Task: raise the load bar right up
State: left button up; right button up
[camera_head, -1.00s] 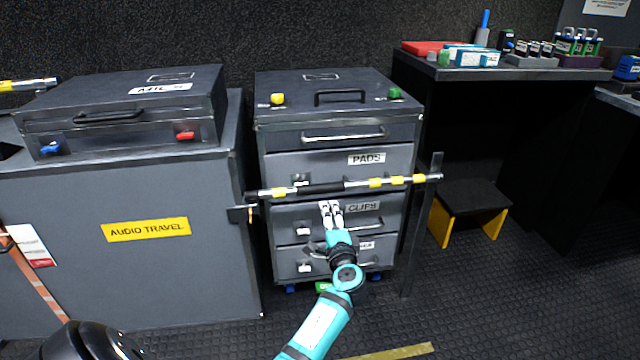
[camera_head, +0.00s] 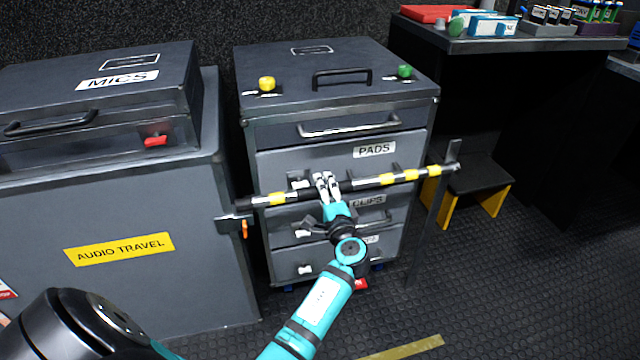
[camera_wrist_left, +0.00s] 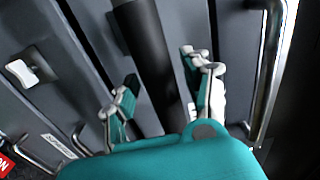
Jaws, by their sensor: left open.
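The load bar (camera_head: 360,184) is a thin bar with yellow bands and a dark middle part. It runs across the front of the drawer cabinet (camera_head: 275,145), just below the PADS drawer. Its left end is near a bracket on the AUDIO TRAVEL case and its right end is at a metal post (camera_head: 441,200). My left gripper (camera_head: 326,178) is at the bar's dark part. In the left wrist view, the open fingers (camera_wrist_left: 162,75) stand either side of the black bar (camera_wrist_left: 152,60), with a gap visible. My right gripper is not in view.
The AUDIO TRAVEL case (camera_head: 150,290) with a MICS case (camera_head: 90,105) on top stands on the left. A black step with yellow legs (camera_head: 497,200) is under the bench (camera_head: 470,42) on the right. Drawer handles stick out behind the bar. The floor at right is clear.

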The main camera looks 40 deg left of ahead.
pick_arm(q)
jog(key=shift+c, duration=0.4)
grip_shut()
jog(key=shift+r, duration=0.15)
